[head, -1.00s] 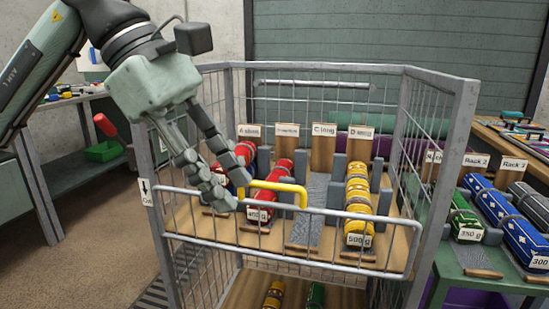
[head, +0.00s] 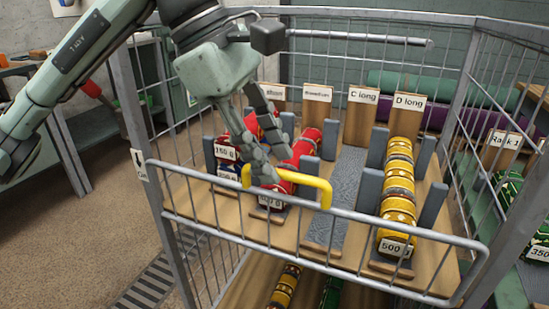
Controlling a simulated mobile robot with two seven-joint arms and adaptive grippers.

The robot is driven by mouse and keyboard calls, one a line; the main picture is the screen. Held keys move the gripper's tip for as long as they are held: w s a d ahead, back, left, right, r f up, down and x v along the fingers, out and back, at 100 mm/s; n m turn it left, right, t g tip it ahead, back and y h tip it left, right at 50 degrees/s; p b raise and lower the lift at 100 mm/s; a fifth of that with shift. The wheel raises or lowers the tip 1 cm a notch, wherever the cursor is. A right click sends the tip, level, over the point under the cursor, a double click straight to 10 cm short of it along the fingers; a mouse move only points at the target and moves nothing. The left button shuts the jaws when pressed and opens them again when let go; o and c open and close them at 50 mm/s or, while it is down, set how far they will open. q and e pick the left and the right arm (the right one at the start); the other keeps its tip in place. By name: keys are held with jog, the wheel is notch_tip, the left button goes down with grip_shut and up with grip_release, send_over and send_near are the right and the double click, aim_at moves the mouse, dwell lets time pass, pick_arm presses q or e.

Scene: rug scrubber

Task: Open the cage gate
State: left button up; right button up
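The cage gate (head: 330,219) is a low grey wire panel across the front of the cage, and it stands shut between the two front posts. A yellow handle (head: 310,182) is fixed along its top rail, left of the middle. My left gripper (head: 262,174) is at the left end of this handle, with its fingers pointing down. The fingers overlap the handle's left end in the picture; I cannot tell whether they touch or close on it. My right gripper is not in view.
Inside the cage, red rolls (head: 303,152) and yellow rolls (head: 397,195) lie between grey posts on a wooden shelf. A blue roll sits behind my fingers. Rack 1 (head: 500,150) stands to the right. The floor (head: 60,240) at the left is clear.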

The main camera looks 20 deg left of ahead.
pick_arm(q)
jog(key=shift+w+d+f, duration=0.1)
jog(key=shift+d+f, duration=0.15)
jog(key=shift+f, duration=0.3)
grip_shut()
